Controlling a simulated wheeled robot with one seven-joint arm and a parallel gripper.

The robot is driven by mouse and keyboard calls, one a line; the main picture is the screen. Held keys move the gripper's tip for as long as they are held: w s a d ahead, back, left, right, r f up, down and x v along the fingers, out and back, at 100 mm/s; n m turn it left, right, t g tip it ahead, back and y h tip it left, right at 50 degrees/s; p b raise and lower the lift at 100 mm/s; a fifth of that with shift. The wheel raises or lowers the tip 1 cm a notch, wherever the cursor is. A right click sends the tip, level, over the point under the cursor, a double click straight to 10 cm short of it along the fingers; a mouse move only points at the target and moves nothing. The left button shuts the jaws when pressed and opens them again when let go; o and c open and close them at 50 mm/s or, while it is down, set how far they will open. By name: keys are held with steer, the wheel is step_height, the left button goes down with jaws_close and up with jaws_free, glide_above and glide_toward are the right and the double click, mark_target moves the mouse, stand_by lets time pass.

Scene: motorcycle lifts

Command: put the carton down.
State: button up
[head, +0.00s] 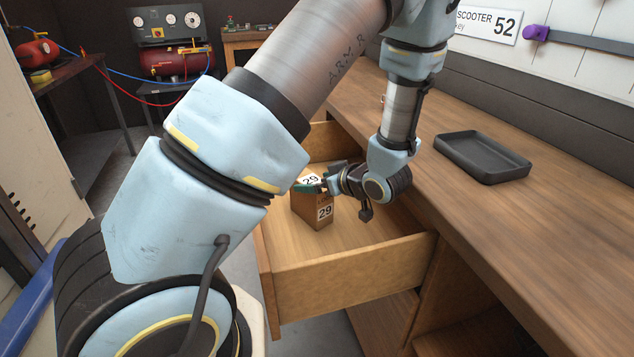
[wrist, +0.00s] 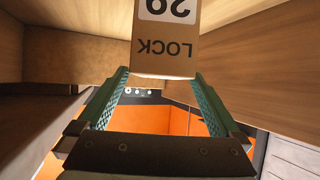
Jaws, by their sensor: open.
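The carton (head: 312,208) is a small brown box with white labels reading 29. It appears to stand upright on the floor of the open wooden drawer (head: 350,284), towards its left side. In the wrist view the carton (wrist: 165,52) shows the upside-down print LOCK and 29. My gripper (head: 312,186) is at the upper part of the carton, its green fingers open. In the wrist view the gripper's fingertips (wrist: 161,76) are on either side of the carton's near end, with small gaps visible. The carton's far side is hidden.
The drawer sticks out from under the wooden workbench (head: 480,225), its walls close around my gripper. A black tray (head: 484,157) lies on the bench. The drawer floor right of and in front of the carton is bare. A red compressor (head: 175,62) stands at the back.

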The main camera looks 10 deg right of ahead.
steer(key=v, duration=0.7)
steer(key=shift+s, duration=0.2)
steer(key=shift+d+r, duration=0.1)
steer(key=shift+r, duration=0.05)
